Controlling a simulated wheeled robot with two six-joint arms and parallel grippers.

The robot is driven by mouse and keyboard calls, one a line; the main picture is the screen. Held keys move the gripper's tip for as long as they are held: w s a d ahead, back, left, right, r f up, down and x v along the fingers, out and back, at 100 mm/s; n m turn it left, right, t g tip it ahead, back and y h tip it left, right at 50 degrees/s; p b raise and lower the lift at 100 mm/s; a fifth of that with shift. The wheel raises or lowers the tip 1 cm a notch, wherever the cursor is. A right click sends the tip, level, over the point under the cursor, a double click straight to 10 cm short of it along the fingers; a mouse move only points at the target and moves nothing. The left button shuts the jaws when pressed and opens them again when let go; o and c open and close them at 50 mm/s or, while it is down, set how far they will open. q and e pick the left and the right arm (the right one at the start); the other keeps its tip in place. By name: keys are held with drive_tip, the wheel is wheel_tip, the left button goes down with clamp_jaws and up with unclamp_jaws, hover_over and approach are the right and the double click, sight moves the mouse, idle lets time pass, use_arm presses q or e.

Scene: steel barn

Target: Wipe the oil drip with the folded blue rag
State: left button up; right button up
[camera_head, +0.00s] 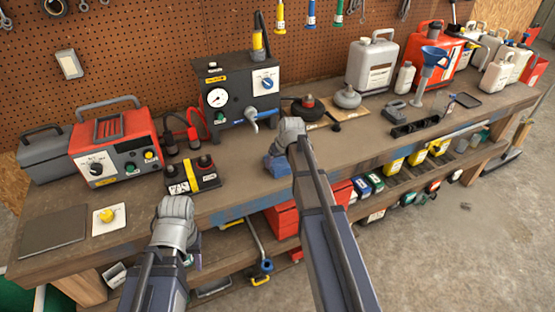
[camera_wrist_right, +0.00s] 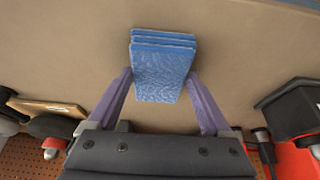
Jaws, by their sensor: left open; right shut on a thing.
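The folded blue rag (camera_head: 277,167) is near the front middle of the workbench (camera_head: 240,192), left of my right wrist. It also shows as a layered blue block in the right wrist view (camera_wrist_right: 162,70). My right gripper (camera_wrist_right: 161,78) is shut on it, with one purple finger at each side. The rag is at or just above the bench top; I cannot tell if it touches. My left gripper (camera_head: 196,262) is open, low at the bench's front edge, and mostly hidden behind its own wrist. I cannot make out the oil drip in either view.
A black-yellow battery (camera_head: 192,176) and a red charger (camera_head: 115,145) stand left of the rag. A dark gauge unit (camera_head: 240,97) stands behind it, with round-based items (camera_head: 347,97) to its right. Bare bench top lies right of my right wrist.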

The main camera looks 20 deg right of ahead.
sight(277, 170)
drive_tip(key=shift+s+d, duration=0.1)
drive_tip(key=shift+s, duration=1.75)
drive_tip(key=shift+w+a, duration=0.1)
drive_tip(key=shift+a, duration=0.9)
drive_tip(key=shift+w, duration=2)
drive_tip(key=shift+w, duration=0.1)
drive_tip(key=shift+w+a, duration=0.1)
drive_tip(key=shift+w, duration=1.9)
